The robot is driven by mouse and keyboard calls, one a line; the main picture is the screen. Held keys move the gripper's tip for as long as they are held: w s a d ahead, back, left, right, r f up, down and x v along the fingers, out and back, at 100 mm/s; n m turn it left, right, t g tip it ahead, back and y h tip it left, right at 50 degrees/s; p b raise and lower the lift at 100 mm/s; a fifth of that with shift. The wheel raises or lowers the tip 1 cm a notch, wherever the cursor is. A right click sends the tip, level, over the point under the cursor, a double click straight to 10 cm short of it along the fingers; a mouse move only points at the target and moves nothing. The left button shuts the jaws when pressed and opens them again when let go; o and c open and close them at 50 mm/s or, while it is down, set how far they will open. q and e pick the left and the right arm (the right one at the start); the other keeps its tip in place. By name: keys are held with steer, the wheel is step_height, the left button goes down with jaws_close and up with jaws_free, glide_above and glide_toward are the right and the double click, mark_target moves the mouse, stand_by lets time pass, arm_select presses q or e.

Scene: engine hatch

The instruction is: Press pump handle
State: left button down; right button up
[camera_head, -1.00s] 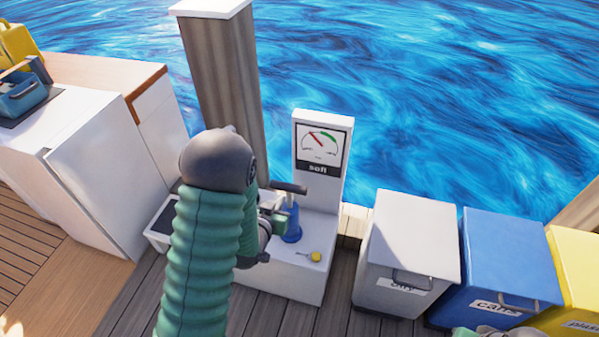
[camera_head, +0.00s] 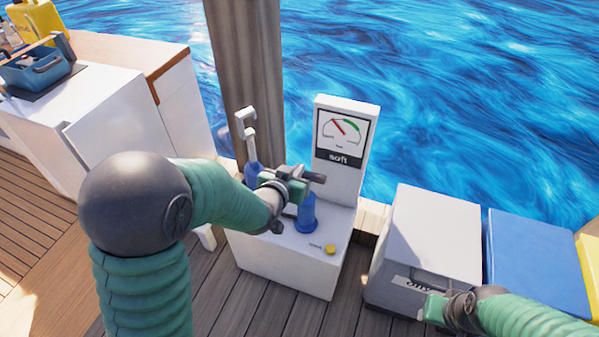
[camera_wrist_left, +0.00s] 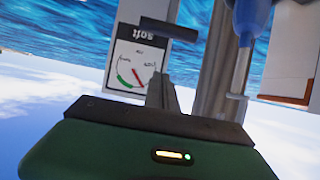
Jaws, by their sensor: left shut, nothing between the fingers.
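The pump's blue body (camera_head: 307,212) stands on a white unit with a gauge panel (camera_head: 343,133) marked "soft". Its dark handle bar (camera_head: 316,178) is at the top, partly hidden by my left gripper (camera_head: 303,177). My left gripper is shut and empty, right at the handle; I cannot tell whether they touch. In the left wrist view, upside down, the dark bar (camera_wrist_left: 168,28) shows just beyond the shut grey fingers (camera_wrist_left: 163,92). The gauge needle is red, near the dial's upper left. My right gripper (camera_head: 432,305) is at the lower right, its fingers unclear.
A yellow button (camera_head: 330,249) sits on the white base. A blue-bodied part with a pale hook (camera_head: 247,125) stands behind my left arm. A grey bin (camera_head: 435,235) and a blue bin (camera_head: 535,255) stand to the right. A wooden post (camera_head: 245,70) rises behind.

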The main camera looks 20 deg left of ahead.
arm_select(q)
steer(key=b, duration=0.2)
glide_above(306, 172)
steer(key=f, duration=0.4)
steer(key=shift+s+d+f, duration=0.2)
steer(key=shift+s+d, duration=0.1)
steer(key=shift+s, duration=0.1)
steer(key=shift+s+f+b, duration=0.25)
steer(key=shift+f+b, duration=0.15)
steer(key=shift+f, duration=0.5)
steer(key=shift+s+f+b, duration=0.2)
steer(key=shift+f+b, duration=0.15)
steer(key=shift+f, duration=0.5)
